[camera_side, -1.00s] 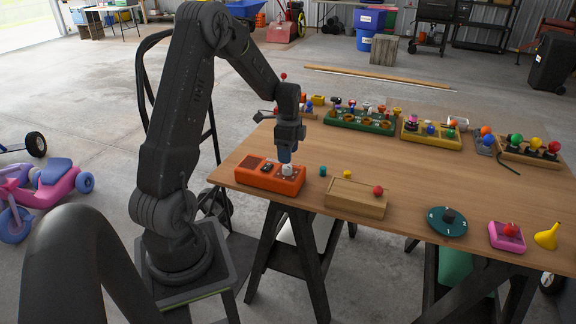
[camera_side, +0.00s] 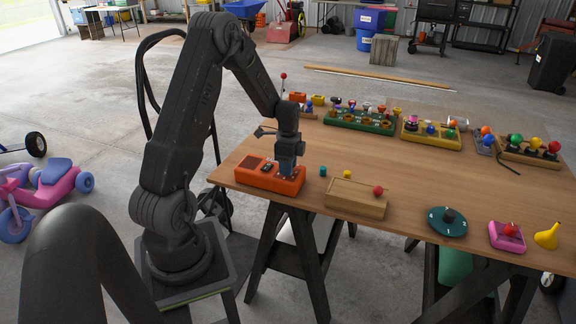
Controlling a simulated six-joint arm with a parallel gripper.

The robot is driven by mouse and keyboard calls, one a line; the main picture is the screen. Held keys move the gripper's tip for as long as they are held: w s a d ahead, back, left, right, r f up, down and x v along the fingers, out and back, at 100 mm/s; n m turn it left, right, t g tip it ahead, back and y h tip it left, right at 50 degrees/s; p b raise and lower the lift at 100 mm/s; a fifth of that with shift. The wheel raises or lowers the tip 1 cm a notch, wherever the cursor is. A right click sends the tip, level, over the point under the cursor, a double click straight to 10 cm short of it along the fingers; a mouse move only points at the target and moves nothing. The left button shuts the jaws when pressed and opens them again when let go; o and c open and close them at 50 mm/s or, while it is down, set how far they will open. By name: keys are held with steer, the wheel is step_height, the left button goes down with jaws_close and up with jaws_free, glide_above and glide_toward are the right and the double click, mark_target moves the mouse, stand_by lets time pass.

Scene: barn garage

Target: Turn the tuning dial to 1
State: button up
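An orange radio-like box (camera_side: 255,182) with a dark grille and small dark controls sits at the near left of the table. My gripper (camera_side: 286,172) points straight down over the right part of this box, at its top face. The white knob there, which looks like the tuning dial, is hidden behind my gripper. Whether the fingers are closed around the knob is too small to tell. No dial numbers are readable.
Several toy boards line the back.

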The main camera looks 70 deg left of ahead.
steer(key=c, duration=0.4)
steer(key=shift+n, duration=0.4)
steer(key=n, duration=0.4)
steer(key=shift+n, duration=0.3)
steer(key=n, duration=0.6)
steer(key=shift+a, duration=0.1)
steer(key=n, duration=0.6)
steer(key=shift+n+t, duration=0.3)
steer(key=shift+n, duration=0.1)
steer(key=n, duration=0.5)
steer(key=shift+a+n, duration=0.1)
steer(key=shift+n, duration=0.2)
steer(key=shift+s, duration=0.1)
steer(key=o, duration=1)
steer(key=shift+c, duration=0.2)
